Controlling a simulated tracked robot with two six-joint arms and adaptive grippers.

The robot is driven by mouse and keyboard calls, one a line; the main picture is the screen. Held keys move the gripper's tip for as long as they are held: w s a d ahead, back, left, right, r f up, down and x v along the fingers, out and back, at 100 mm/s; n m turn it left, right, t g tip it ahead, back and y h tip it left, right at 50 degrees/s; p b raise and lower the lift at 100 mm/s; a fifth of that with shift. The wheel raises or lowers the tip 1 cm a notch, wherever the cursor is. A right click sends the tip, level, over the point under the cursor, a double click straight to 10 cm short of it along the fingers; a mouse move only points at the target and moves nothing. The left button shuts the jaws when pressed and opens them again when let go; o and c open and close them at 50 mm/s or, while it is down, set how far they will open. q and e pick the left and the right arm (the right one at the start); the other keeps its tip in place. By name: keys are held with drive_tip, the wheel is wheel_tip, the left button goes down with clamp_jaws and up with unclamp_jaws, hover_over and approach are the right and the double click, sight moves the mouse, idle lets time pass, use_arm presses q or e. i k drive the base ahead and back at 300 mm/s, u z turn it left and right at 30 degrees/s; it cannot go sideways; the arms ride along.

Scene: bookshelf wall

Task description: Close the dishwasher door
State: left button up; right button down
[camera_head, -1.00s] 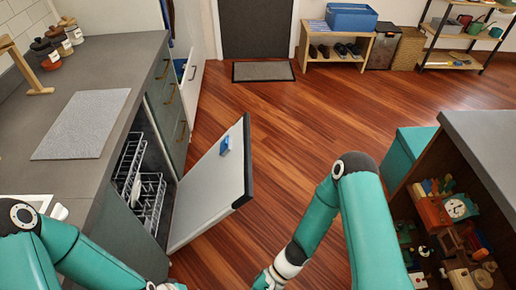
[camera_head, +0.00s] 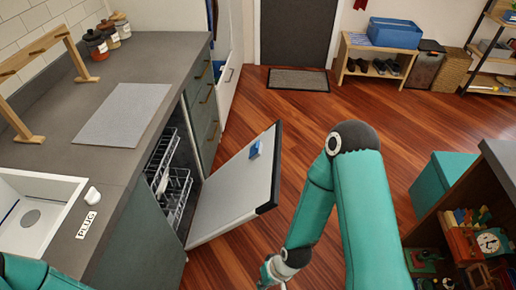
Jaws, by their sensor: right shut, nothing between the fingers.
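The dishwasher door (camera_head: 232,190) is a pale panel with a dark edge and a small blue item (camera_head: 255,149) on its inner face. It stands partly open, tilted out from the counter front. The dishwasher's wire racks (camera_head: 172,182) show inside the opening. My right gripper (camera_head: 268,279) is at the bottom edge, mostly cut off by the frame. It is shut and empty, below and apart from the door. My left gripper is out of the frame; only a bit of my left arm shows at the bottom left.
The grey counter (camera_head: 150,75) with a sink (camera_head: 35,215) runs along the left. A wooden cabinet with toys (camera_head: 465,240) and a teal box (camera_head: 440,182) stand at the right. Wooden floor (camera_head: 300,110) is clear beyond the door.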

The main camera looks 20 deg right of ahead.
sight(243, 189)
drive_tip(key=z, duration=0.55)
drive_tip(key=i, duration=0.15)
drive_tip(key=u, duration=2.05)
drive_tip(key=k, duration=0.5)
drive_tip(key=z, duration=0.95)
drive_tip(key=k, duration=0.8)
drive_tip(key=z, duration=1.1)
drive_tip(key=i, duration=1.55)
drive_tip(key=u, duration=0.2)
